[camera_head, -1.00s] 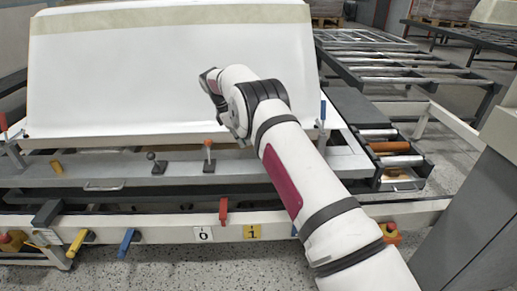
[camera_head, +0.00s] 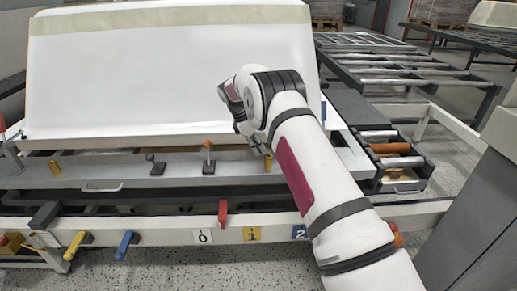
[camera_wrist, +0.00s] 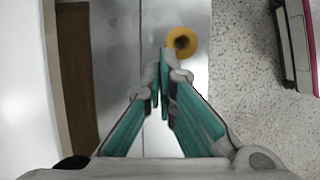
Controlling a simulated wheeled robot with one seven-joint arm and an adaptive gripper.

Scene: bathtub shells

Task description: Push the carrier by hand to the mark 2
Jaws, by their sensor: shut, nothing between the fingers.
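The carrier (camera_head: 120,172) is the long grey plate with the large white panel (camera_head: 170,75) tilted up on it. A yellow peg (camera_head: 268,162) stands on its right part; another yellow peg (camera_head: 55,167) stands at the left. Mark 2 (camera_head: 299,232) is a blue plate on the front rail, partly behind my arm. Mark 1 (camera_head: 252,234) and mark 0 (camera_head: 203,237) lie left of it. My gripper (camera_head: 262,150) is shut and empty above the plate. In the wrist view, its fingertips (camera_wrist: 166,56) appear just beside the yellow peg (camera_wrist: 181,41); contact is unclear.
Two knobbed levers (camera_head: 207,158) stand on the plate. A red lever (camera_head: 223,212), a blue lever (camera_head: 127,243) and a yellow lever (camera_head: 77,243) sit along the front rail (camera_head: 165,222). Rollers (camera_head: 395,148) stand at the right, by a grey cabinet.

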